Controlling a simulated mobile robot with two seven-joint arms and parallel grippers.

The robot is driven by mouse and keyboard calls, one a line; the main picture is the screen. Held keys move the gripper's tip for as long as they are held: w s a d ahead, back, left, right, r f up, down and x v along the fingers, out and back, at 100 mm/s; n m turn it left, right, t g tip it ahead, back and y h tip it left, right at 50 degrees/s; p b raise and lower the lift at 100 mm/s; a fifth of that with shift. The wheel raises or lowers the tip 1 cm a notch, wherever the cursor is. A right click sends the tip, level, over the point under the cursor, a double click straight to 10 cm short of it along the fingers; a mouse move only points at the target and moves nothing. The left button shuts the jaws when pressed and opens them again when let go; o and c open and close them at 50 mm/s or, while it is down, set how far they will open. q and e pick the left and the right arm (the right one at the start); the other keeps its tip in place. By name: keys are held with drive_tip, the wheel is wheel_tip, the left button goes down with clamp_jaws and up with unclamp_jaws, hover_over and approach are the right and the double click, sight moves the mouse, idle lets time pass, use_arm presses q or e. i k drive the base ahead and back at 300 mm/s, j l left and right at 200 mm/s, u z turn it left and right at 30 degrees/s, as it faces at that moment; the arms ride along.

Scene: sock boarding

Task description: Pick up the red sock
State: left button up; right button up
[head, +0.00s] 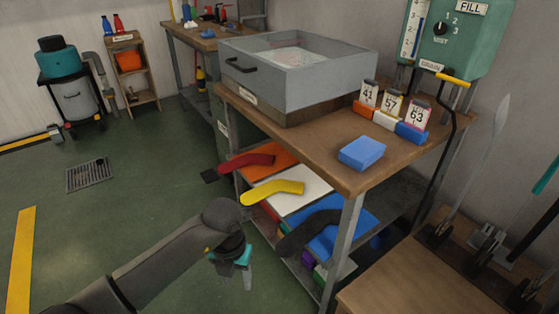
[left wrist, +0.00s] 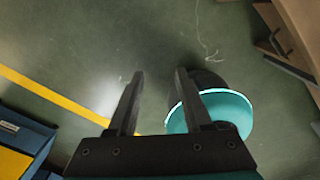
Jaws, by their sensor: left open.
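The red sock (head: 247,162) lies on an orange panel at the upper left of the shelf under the workbench. A yellow sock (head: 272,191) lies on a white panel in front of it, and a dark grey sock (head: 305,228) lies on a blue panel nearer still. My left gripper (head: 246,277) hangs below and in front of the socks in the head view, apart from them. In the left wrist view its two fingers (left wrist: 160,85) are spread with nothing between them. No sock shows in the left wrist view. My right gripper is not in view.
The workbench (head: 330,165) stands above the socks, with its front leg (head: 343,250) to their right. It carries a grey box (head: 300,85), a blue block (head: 361,153) and numbered cards. Green floor (head: 130,215) is clear to the left.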

sight(227, 167)
drive_tip(key=i+j+z, duration=0.25)
drive_tip(key=j, duration=0.15)
drive_tip(key=i+j+z, duration=0.1)
drive_tip(key=j+z, duration=0.15)
drive_tip(key=j, duration=0.15)
drive_tip(key=i+j+z, duration=0.1)
drive_tip(key=j+z, duration=0.2)
drive_tip(key=j, duration=0.15)
drive_tip(key=j+z, duration=0.25)
drive_tip(key=j, duration=0.2)
drive_tip(key=i+j, duration=0.2)
drive_tip(key=j, duration=0.15)
drive_tip(key=i+j, duration=0.45)
drive_tip(key=j, duration=0.2)
